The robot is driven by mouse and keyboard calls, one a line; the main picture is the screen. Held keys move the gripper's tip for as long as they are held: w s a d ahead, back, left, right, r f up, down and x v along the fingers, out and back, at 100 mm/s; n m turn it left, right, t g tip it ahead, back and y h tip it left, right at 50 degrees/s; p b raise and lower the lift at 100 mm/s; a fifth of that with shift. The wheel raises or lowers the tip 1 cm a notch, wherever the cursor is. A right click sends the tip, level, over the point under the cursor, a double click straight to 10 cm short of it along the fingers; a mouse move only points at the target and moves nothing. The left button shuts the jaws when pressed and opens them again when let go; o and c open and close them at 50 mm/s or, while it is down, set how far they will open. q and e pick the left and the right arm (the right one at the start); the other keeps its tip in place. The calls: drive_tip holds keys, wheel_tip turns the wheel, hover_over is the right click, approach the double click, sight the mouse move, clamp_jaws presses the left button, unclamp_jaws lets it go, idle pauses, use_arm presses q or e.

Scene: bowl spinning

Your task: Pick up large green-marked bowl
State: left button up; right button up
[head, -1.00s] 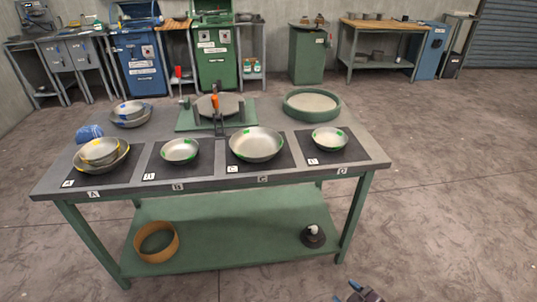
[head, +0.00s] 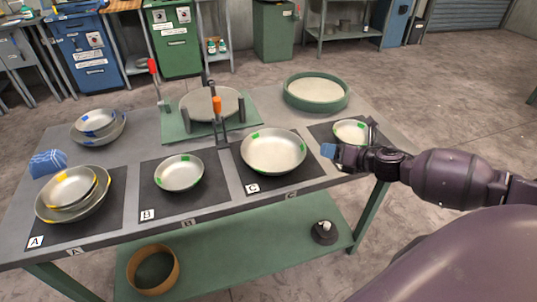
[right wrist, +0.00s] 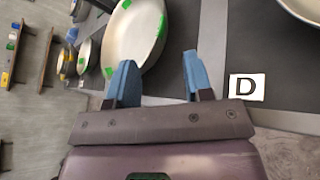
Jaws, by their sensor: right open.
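The large green-marked bowl (head: 273,153) sits upright on the black mat labelled C, right of the table's middle. It also shows in the right wrist view (right wrist: 133,32), at the upper left beyond the fingers. My right gripper (head: 334,153) is just right of this bowl, between mats C and D. In the right wrist view its two blue fingertips (right wrist: 160,75) are apart with nothing between them. The near fingertip looks close to the bowl's rim; I cannot tell if it touches. My left gripper is not in view.
A smaller green-marked bowl (head: 350,132) on mat D is partly hidden behind my right gripper. Another (head: 179,172) sits on mat B. Yellow-marked bowls (head: 72,194) are stacked on mat A. A green-rimmed round tray (head: 316,92) and a wheel stand (head: 210,105) stand behind.

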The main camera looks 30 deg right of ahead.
sight(303, 144)
drive_tip(key=shift+b+x, duration=1.05)
drive_tip(key=shift+x, duration=4.3)
drive_tip(key=shift+a+r, duration=0.1)
drive_tip(key=shift+c, duration=0.5)
clamp_jaws()
